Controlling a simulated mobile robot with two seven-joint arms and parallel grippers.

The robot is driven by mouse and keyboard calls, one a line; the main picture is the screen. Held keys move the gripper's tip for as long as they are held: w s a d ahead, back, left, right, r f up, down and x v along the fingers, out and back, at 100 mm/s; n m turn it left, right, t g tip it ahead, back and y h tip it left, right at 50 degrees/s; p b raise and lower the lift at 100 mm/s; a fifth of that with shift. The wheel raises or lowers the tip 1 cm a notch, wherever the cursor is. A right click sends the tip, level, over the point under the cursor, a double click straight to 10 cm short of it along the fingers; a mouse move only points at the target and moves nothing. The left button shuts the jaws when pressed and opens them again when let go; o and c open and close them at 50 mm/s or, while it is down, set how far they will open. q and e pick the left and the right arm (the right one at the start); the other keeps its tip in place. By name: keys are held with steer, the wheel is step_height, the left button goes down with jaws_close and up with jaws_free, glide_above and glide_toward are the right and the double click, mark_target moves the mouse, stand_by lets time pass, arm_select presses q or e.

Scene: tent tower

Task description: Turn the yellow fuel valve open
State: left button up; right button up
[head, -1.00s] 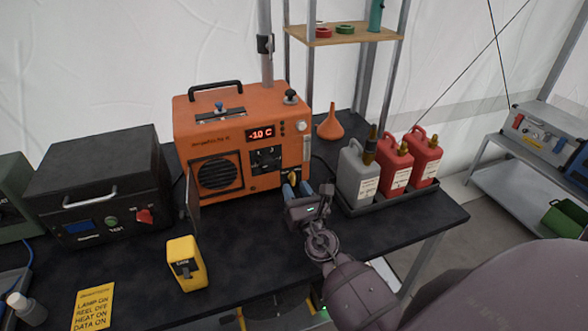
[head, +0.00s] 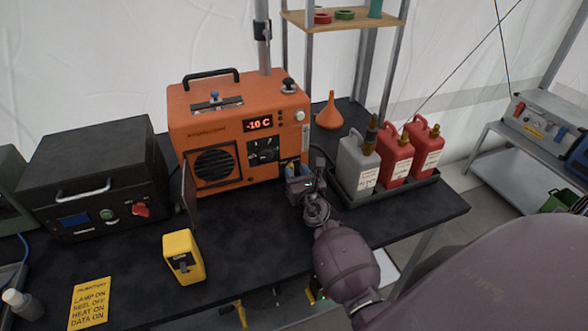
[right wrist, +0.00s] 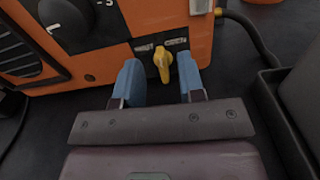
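The yellow fuel valve (right wrist: 162,64) is a small lever low on the front right of the orange heater (head: 190,112). In the right wrist view its handle points down, slightly tilted. My right gripper (right wrist: 161,82) is open, with one blue fingertip on each side of the valve and visible gaps between them. In the head view the right gripper (head: 293,168) is at the heater's lower right corner and hides the valve. The heater's display reads -10 C. My left gripper is not in view.
A tray (head: 412,188) with one grey and two red jerrycans stands close to the right of my right gripper. A black hose runs beside the heater. A yellow device (head: 184,256) and a black box (head: 88,185) stand left.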

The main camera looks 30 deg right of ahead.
steer(key=shift+x, duration=1.1)
steer(key=shift+c, duration=0.3)
steer(key=c, duration=0.5)
jaws_close()
